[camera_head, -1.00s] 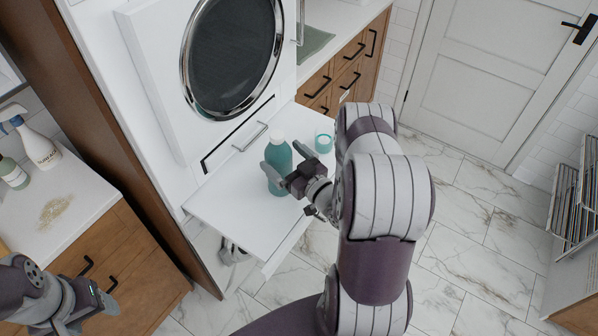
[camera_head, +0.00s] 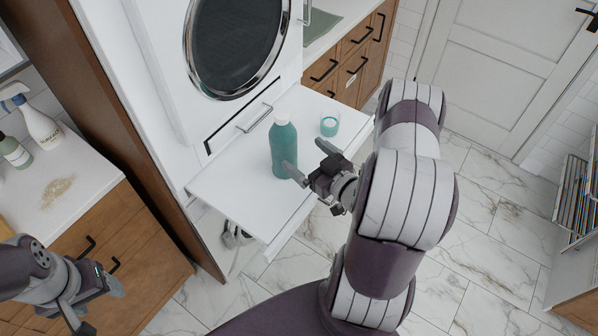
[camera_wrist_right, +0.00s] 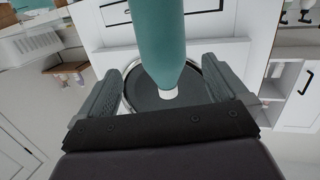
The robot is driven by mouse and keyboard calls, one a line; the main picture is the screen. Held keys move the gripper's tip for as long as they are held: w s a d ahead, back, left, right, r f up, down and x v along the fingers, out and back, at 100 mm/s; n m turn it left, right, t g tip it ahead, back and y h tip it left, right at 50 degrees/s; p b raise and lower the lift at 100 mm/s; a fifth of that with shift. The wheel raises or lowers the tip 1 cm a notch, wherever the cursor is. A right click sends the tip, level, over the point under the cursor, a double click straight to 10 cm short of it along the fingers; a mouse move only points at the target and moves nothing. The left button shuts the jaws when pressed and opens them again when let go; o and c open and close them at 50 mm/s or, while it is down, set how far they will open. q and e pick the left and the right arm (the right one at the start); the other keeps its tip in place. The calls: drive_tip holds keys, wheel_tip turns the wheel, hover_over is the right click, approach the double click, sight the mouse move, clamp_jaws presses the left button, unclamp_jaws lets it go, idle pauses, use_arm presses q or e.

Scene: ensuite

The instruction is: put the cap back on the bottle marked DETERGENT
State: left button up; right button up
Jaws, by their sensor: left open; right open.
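A teal bottle (camera_head: 284,150) with a white top stands upright on the white pull-out shelf; no lettering is readable on it. Right of it on the shelf sits a small round teal piece with a pale inside (camera_head: 329,124), possibly the cap. My right gripper (camera_head: 303,155) is open at the bottle's right side, one finger overlapping its lower edge in the picture. In the right wrist view the bottle (camera_wrist_right: 165,40) appears upside down, its white tip between the open fingers (camera_wrist_right: 163,72). My left gripper (camera_head: 100,307) is open and empty at lower left.
The shelf (camera_head: 230,195) is bare on its left, below a white machine with a round dark door (camera_head: 237,45). On the left counter (camera_head: 90,185) stand a spray bottle (camera_head: 40,128) and a green bottle (camera_head: 14,152), near a brownish stain. Open marble floor lies right.

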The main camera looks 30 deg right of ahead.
sight(294, 147)
drive_tip(key=w+g, duration=0.2)
drive_tip(key=w+g+h, duration=0.1)
drive_tip(key=w+g, duration=0.1)
drive_tip(key=shift+a+f+n, duration=0.1)
drive_tip(key=shift+a+n, duration=0.1)
drive_tip(key=shift+n, duration=0.2)
drive_tip(key=a+r+g+h, duration=0.1)
drive_tip(key=g, duration=0.1)
drive_tip(key=s+a+r+g, duration=0.1)
drive_tip(key=g, duration=0.1)
drive_tip(key=shift+a+m+h, duration=0.4)
drive_tip(key=s+a+r+m+g, duration=0.1)
drive_tip(key=s+a+r+g, duration=0.1)
drive_tip(key=s+a, duration=0.3)
drive_tip(key=s+a+r+g, duration=0.3)
drive_tip(key=s+a+g, duration=0.2)
drive_tip(key=s, duration=0.3)
drive_tip(key=shift+a+r+m, duration=0.15)
drive_tip(key=shift+r+m, duration=0.05)
drive_tip(key=shift+m, duration=0.2)
drive_tip(key=shift+s, duration=0.1)
